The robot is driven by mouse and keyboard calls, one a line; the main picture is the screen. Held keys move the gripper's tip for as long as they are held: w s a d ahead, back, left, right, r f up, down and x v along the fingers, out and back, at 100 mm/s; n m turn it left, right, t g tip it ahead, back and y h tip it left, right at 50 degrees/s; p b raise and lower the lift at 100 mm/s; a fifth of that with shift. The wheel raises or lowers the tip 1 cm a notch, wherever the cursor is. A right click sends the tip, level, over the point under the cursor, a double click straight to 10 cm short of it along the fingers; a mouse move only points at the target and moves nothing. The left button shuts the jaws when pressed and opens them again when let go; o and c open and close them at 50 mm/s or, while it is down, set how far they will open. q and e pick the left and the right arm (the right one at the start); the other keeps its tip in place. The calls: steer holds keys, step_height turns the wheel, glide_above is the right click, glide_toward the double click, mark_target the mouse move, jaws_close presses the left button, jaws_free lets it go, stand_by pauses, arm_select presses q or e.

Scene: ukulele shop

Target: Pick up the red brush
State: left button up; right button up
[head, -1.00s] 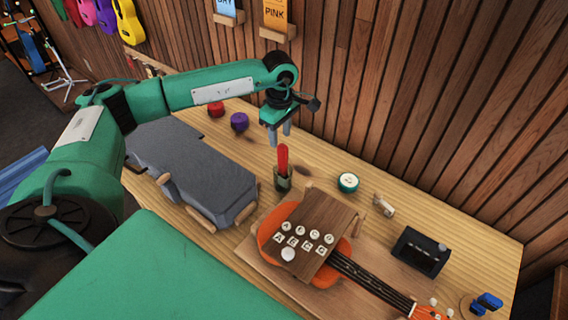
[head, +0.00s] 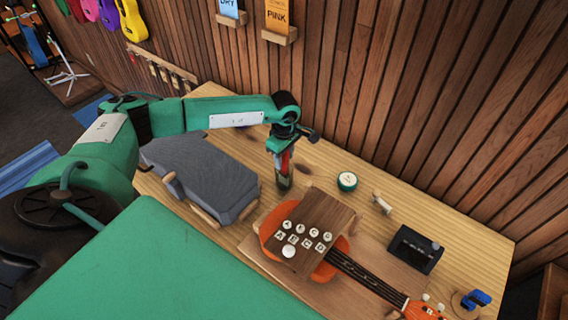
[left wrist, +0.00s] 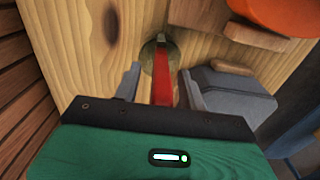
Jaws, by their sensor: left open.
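The red brush (head: 285,162) stands upright in a small dark cup (head: 284,182) on the wooden workbench. My left gripper (head: 283,160) is directly above the cup, pointing down, with its fingers around the upper part of the brush. In the left wrist view the brush (left wrist: 162,85) runs between the two grey fingers of my open left gripper (left wrist: 160,85), with a gap on each side. The cup (left wrist: 155,52) shows beyond the fingertips. The fingers partly hide the brush in the head view. My right gripper is not in view.
A grey case (head: 205,172) lies left of the cup. An orange ukulele (head: 340,268) with a wooden board of lettered buttons (head: 312,225) lies in front. A wood-slat wall (head: 400,100) is behind.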

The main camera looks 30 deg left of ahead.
arm_select(q)
steer(key=shift+c, duration=0.4)
jaws_close()
steer(key=shift+r, duration=0.2)
